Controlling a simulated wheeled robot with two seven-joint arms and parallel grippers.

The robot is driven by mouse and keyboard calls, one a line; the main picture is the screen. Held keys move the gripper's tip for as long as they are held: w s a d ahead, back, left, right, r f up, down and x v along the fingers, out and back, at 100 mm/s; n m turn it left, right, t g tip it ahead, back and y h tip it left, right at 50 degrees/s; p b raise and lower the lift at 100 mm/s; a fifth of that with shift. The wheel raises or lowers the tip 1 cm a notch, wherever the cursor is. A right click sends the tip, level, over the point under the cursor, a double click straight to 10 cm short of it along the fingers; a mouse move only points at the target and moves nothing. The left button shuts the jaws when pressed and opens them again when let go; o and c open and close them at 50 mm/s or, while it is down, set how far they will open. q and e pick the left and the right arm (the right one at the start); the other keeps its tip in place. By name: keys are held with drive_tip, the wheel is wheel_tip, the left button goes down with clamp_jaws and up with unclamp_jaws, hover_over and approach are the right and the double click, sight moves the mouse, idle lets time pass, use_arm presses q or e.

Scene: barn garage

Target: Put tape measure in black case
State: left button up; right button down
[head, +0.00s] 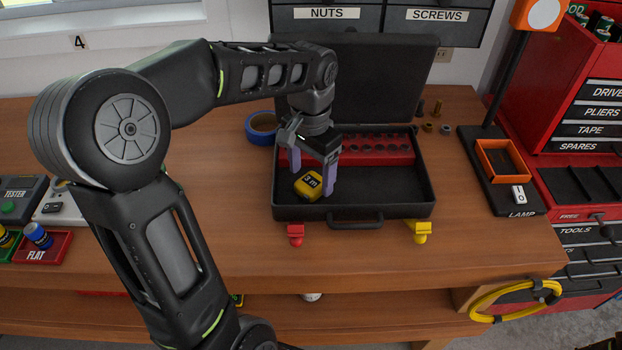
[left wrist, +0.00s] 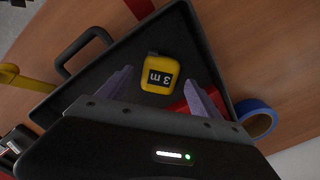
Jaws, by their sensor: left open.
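The yellow tape measure (head: 309,185), marked "3 m", lies inside the open black case (head: 395,208), at the left part of its floor. It also shows in the left wrist view (left wrist: 159,75), with bare case floor around it. My left gripper (head: 312,180) is over the left part of the case, its purple fingers pointing down. In the left wrist view the fingers (left wrist: 160,88) are spread apart, with the tape measure beyond and between their tips. I cannot tell whether a finger touches it. The case's lid (head: 385,80) stands open at the back.
A red socket rack (head: 375,150) fills the back of the case. A blue tape roll (head: 262,127) lies left of the case. A lamp base with an orange tray (head: 503,160) stands right.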

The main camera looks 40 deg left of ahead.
sight(311, 181)
use_arm(q)
wheel_tip(311, 181, up, 10)
drive_tip(key=shift+f+p, duration=0.25)
drive_tip(key=shift+p, duration=0.2)
idle(0.4)
